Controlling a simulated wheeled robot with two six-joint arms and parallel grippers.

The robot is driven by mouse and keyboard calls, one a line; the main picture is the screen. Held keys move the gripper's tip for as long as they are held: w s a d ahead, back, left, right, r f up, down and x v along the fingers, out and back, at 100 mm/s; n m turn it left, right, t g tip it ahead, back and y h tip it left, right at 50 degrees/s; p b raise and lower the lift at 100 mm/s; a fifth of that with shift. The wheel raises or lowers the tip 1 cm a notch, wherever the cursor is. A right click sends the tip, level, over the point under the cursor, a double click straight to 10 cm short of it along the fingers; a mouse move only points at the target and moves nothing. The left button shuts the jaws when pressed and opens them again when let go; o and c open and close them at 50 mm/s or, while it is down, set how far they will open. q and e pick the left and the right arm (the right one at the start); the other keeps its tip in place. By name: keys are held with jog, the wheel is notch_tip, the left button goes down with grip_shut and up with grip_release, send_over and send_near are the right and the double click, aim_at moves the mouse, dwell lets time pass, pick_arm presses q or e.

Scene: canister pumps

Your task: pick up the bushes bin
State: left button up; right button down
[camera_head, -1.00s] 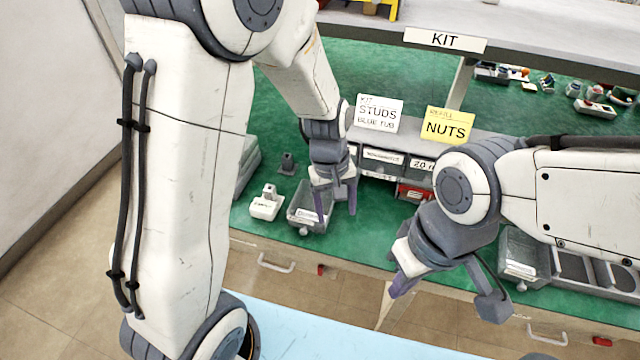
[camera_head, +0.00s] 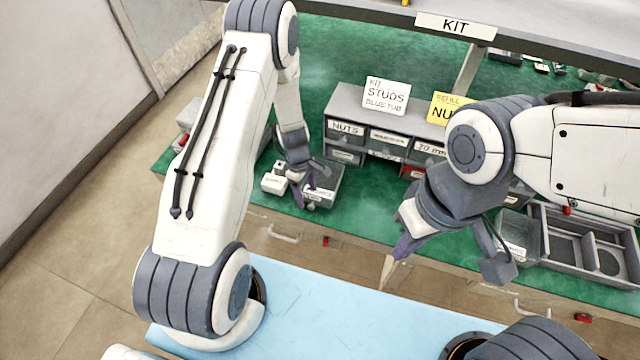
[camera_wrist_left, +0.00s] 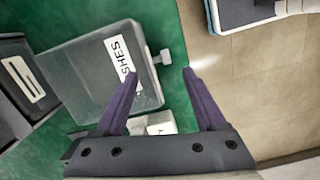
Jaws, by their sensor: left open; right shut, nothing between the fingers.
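The bushes bin (camera_head: 326,184) is a grey open bin with a white label and a small front knob. It sits on the green bench top. In the left wrist view the bin (camera_wrist_left: 75,72) appears large, its label partly hidden by a finger and ending in "SHES". My left gripper (camera_head: 305,188) is open at the bin's left front side. In the left wrist view its purple fingers (camera_wrist_left: 161,72) are apart, one overlapping the bin's front, the other over the floor beyond the bench edge. My right gripper (camera_head: 402,248) is shut and empty, well to the right of the bin.
A small white labelled box (camera_head: 273,184) stands just left of the bin. A grey drawer rack (camera_head: 345,106) with NUTS labels stands behind, bearing STUDS (camera_head: 386,96) and yellow cards. A grey compartment tray (camera_head: 590,270) lies right. Bare green bench (camera_head: 365,195) lies right of the bin.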

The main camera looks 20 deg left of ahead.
aim_at(308, 201)
pick_arm(q)
jog(key=f, duration=0.4)
jog(key=shift+s+d+f, duration=0.1)
jog(key=shift+s+d, duration=0.05)
jog(key=shift+d, duration=0.05)
grip_shut()
